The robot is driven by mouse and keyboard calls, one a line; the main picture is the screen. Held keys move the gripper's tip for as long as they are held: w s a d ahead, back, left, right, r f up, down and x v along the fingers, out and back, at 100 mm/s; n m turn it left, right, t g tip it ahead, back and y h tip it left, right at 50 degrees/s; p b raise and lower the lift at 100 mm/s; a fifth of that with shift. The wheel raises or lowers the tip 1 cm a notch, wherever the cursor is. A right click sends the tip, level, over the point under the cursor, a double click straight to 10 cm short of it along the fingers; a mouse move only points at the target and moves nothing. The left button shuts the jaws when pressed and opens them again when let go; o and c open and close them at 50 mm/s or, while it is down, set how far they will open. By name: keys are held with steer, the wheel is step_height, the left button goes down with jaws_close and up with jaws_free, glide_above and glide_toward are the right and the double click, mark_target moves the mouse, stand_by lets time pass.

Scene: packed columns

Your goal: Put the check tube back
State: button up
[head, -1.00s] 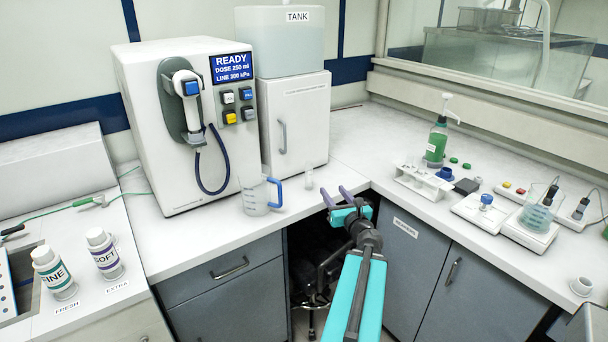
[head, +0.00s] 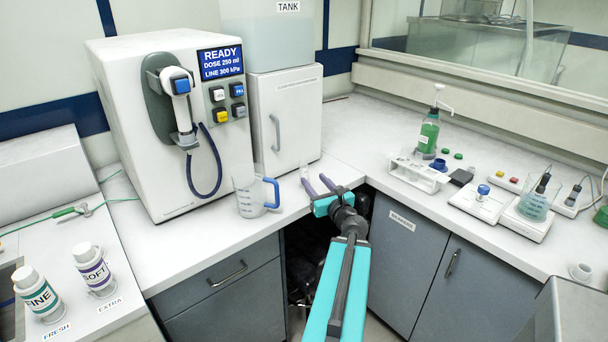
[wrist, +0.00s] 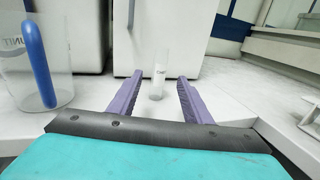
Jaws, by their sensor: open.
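The check tube (head: 304,171) is a small clear tube standing upright on the white counter, to the right of the blue-handled jug (head: 257,190). In the wrist view the tube (wrist: 158,80) stands just ahead, centred between the two purple fingers, with faint print on it. My gripper (head: 315,183) is open and empty, low over the counter's edge, its fingers pointing at the tube. The fingers do not appear to touch it. A white tube rack (head: 418,177) stands on the right-hand counter.
The jug stands close to the left of my gripper. Behind the tube is the white cabinet (head: 290,122) under the tank. The READY machine (head: 130,130) is at left. On the right counter are a green pump bottle (head: 428,135), a scale (head: 481,203) and a beaker (head: 535,203).

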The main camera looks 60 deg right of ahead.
mark_target(306, 170)
steer(key=shift+f, duration=0.1)
steer(key=shift+w+d+f+b, duration=0.1)
steer(key=shift+w+d+b, duration=0.15)
steer(key=shift+b, duration=0.5)
steer(key=b+x, duration=0.2)
steer(key=b, duration=0.1)
steer(key=shift+b, duration=0.35)
steer(key=shift+p+x, duration=0.7)
steer(key=shift+x, duration=2.15)
steer(key=shift+w, duration=0.1)
steer(key=shift+w+d+r+p, duration=0.15)
steer(key=shift+w+d+p, duration=0.2)
steer(key=shift+w, duration=0.15)
steer(key=shift+w+d+r+p, duration=0.25)
steer(key=shift+w+d, duration=0.1)
steer(key=shift+w, duration=0.2)
steer(key=shift+x, duration=1.25)
steer(key=shift+f, duration=0.1)
